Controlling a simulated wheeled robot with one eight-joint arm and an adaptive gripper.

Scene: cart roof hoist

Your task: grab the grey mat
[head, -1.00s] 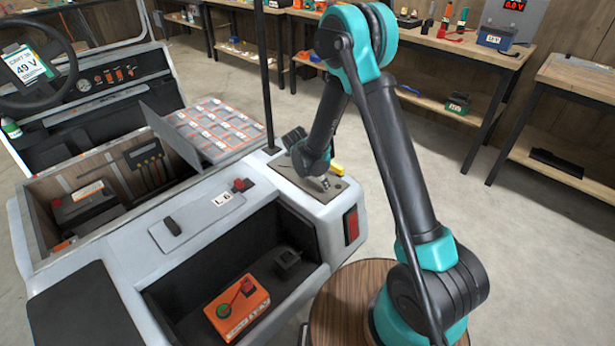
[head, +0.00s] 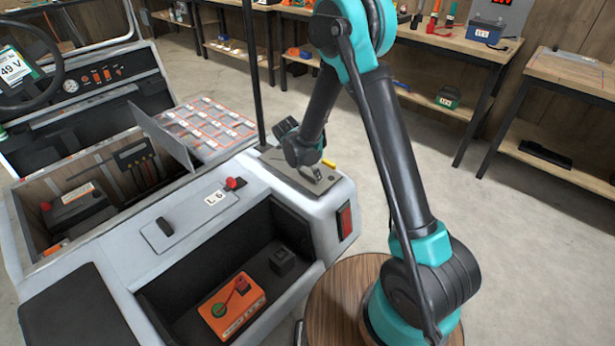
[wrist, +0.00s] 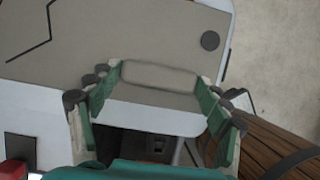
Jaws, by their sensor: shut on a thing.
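The grey mat (head: 274,159) lies flat on the rear corner of the cart's white top. In the wrist view the mat (wrist: 120,30) shows a dark bent line and a dark round spot. My gripper (head: 317,177) is down at the mat's near edge. In the wrist view my gripper (wrist: 158,82) has its green-padded fingers on both ends of a raised grey strip at that edge. It is shut on this part of the mat. The fingers and wrist hide part of the mat in the head view.
A small yellow thing (head: 328,163) is beside my gripper. A black post (head: 252,80) stands at the mat's far side. An orange box (head: 232,308) sits in the open bay below. A round wooden top (head: 338,290) is close by. Floor to the right is clear.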

